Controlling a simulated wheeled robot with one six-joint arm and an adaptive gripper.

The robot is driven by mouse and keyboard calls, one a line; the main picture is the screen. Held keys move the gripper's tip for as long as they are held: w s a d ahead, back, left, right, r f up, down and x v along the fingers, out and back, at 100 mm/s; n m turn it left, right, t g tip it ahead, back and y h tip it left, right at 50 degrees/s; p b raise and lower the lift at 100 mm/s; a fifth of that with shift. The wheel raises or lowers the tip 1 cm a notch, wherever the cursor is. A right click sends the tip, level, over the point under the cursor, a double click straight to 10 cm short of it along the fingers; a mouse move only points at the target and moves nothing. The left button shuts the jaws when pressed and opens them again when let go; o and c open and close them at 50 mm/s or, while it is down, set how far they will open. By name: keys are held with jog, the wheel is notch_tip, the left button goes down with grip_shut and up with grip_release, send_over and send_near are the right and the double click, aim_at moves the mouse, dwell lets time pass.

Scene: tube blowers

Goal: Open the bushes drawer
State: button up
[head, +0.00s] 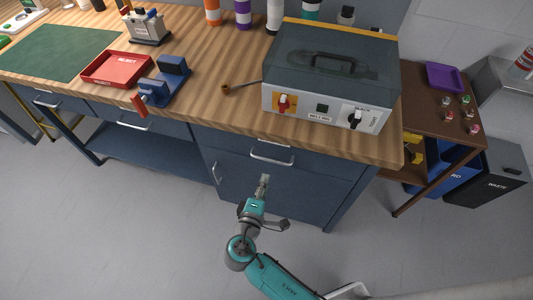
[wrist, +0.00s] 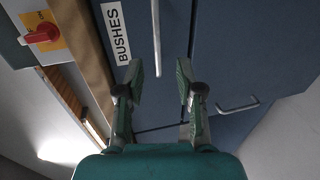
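The bushes drawer (head: 240,147) is the dark blue front under the right part of the bench, and it looks shut. In the wrist view its front carries a white BUSHES label (wrist: 118,33). Its silver bar handle (head: 272,158) also shows upright in the wrist view (wrist: 156,40). My gripper (head: 264,180) is in front of the drawer, just below the handle in the head view. In the wrist view my gripper (wrist: 160,75) is open and empty, with the handle in line with the gap between its fingers. I cannot tell the exact distance to the handle.
A cabinet door below has its own handle (head: 214,172), at right in the wrist view (wrist: 238,107). The wooden worktop (head: 215,115) overhangs above, carrying a grey control box (head: 325,105). A brown side table (head: 430,112) stands at right. The floor in front is clear.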

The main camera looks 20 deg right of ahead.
aim_at(271, 160)
jog(key=x, duration=1)
jog(key=shift+w+r, duration=0.1)
jog(key=shift+w, duration=0.4)
jog(key=shift+c, duration=0.3)
grip_shut()
